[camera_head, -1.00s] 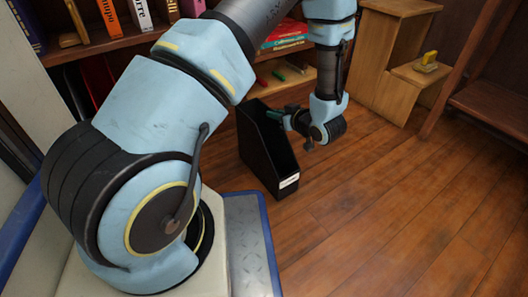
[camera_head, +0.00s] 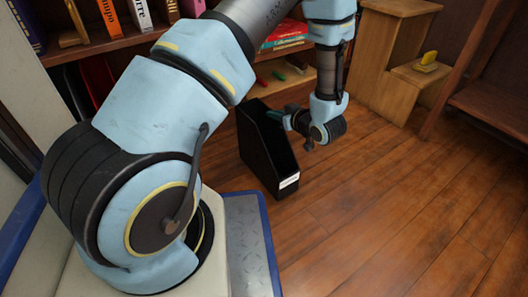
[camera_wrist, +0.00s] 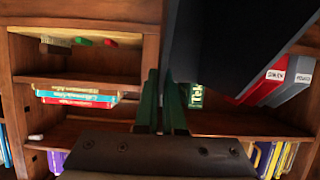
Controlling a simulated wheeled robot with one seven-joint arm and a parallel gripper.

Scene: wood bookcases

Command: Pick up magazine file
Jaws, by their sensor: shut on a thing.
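The black magazine file (camera_head: 262,150) is upright beside my base in the head view, with a white label low on its near end. I cannot tell whether its base touches the floor. My gripper (camera_head: 277,115) is shut on its upper right edge. In the wrist view the green fingers of my gripper (camera_wrist: 163,100) meet the dark wall of the file (camera_wrist: 225,45), which fills the upper middle. The file hides part of the shelves there.
A bookcase with books and a low shelf (camera_head: 290,75) stands behind the file. The wooden floor (camera_head: 400,210) to the right is clear.

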